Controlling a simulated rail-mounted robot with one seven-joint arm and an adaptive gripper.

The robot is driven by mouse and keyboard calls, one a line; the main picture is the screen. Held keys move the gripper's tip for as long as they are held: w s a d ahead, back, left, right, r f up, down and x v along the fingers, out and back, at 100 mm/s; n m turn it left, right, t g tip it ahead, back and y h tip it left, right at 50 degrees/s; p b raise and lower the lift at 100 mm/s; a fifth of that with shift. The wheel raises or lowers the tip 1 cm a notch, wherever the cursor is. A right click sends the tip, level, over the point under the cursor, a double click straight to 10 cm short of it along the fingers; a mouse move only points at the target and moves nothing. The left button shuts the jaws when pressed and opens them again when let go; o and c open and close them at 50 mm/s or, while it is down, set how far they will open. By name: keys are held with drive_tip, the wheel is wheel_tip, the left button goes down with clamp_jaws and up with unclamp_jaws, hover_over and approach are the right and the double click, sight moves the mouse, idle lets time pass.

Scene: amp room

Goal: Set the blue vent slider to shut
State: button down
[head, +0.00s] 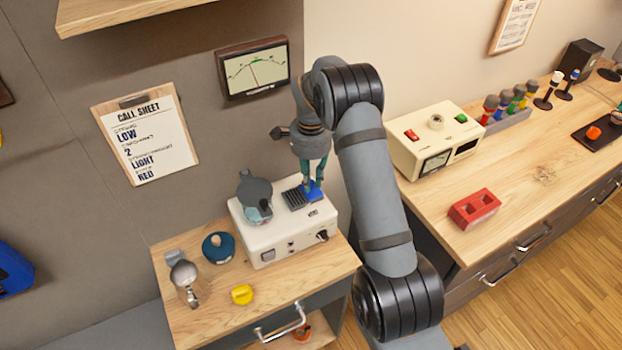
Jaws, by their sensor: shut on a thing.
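The blue vent slider (316,196) is on top of a cream amp box (262,232) on the small wooden cabinet. It stands at the right of a dark slatted vent (294,199), whose slats show uncovered at the left. My gripper (312,184) points down from above and is shut on the blue slider. The fingers hide part of the slider's top.
A dark grey and glass object (255,194) stands on the box, left of the vent. A dark blue round item (218,247), a metal item (184,278) and a yellow piece (242,294) are on the cabinet top. A meter (253,68) hangs on the wall behind.

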drive_tip(key=shift+a, duration=0.1)
drive_tip(key=shift+s+a+f+b, duration=0.15)
drive_tip(key=shift+a+b, duration=0.15)
drive_tip(key=shift+b, duration=0.15)
drive_tip(key=a+b, duration=0.1)
drive_tip(key=s+a, duration=0.1)
drive_tip(key=s+a+b, duration=0.1)
drive_tip(key=shift+a+b, duration=0.35)
drive_tip(key=shift+a, duration=0.05)
drive_tip(key=shift+s+a, duration=0.2)
drive_tip(key=shift+r, duration=0.2)
drive_tip(key=c, duration=1.7)
unclamp_jaws()
drive_tip(key=shift+o, duration=0.4)
drive_tip(key=shift+d, duration=0.1)
